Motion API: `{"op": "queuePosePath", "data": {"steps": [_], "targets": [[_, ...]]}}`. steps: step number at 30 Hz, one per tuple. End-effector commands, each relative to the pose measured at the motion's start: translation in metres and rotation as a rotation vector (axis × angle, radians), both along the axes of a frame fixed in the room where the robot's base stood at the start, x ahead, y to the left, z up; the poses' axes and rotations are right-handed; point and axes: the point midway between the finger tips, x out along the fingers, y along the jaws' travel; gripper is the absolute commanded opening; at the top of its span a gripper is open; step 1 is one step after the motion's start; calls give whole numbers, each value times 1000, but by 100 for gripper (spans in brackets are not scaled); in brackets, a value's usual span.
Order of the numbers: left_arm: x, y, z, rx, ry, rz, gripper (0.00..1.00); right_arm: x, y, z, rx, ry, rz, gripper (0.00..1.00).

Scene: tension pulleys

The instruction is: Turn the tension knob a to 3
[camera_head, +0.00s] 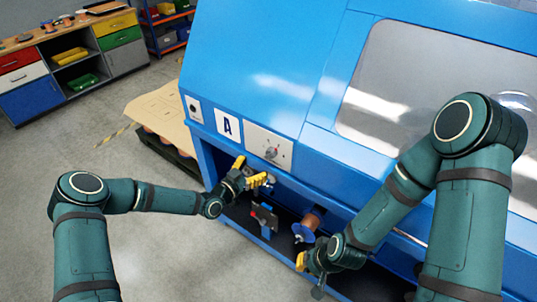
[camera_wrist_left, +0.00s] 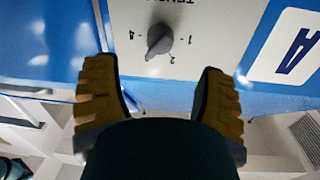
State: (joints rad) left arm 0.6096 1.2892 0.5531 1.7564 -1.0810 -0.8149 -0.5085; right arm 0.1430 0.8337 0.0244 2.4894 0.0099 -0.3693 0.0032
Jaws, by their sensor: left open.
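Tension knob a (camera_head: 271,152) is a small grey knob on a pale plate on the blue machine's front, right of the letter A. In the left wrist view the knob (camera_wrist_left: 159,40) appears upside down, with marks 1, 2 and 4 readable around it. Its narrow end seems to point down-left, between 2 and 4; the 3 is not readable. My left gripper (camera_head: 249,171) is open and empty, just below and left of the knob in the head view. In the wrist view its yellow fingers (camera_wrist_left: 160,95) are spread wide, apart from the knob. My right gripper (camera_head: 308,263) is low, partly hidden.
The letter A label (camera_head: 228,126) sits beside the knob plate. An open bay below holds a copper spool (camera_head: 312,219) and a blue pulley (camera_head: 303,233). A pallet with cardboard (camera_head: 162,110) stands left of the machine. Floor at left is clear.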

Motion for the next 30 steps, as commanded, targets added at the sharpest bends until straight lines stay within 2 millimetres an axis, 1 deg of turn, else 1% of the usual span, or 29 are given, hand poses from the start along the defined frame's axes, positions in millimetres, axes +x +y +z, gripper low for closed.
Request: {"op": "queuePosePath", "data": {"steps": [1,6,12,18,26,27,29,30], "targets": [[8,-8,0,-1,-1,-1,71,0,0,1,0,0,0,0],[33,-29,0,-1,-1,-1,71,0,0,3,1,-1,1,0],[54,-45,0,1,-1,-1,71,0,0,3,1,0,1,0],[62,-53,0,-1,-1,-1,71,0,0,3,1,0,1,0],[63,-53,0,1,-1,-1,71,0,0,3,1,-1,1,0],[63,-53,0,1,-1,-1,66,0,0,3,1,-1,1,0],[63,-53,0,1,-1,-1,44,0,0,3,1,-1,1,0],[63,-53,0,1,-1,-1,30,0,0,3,1,-1,1,0]]}}
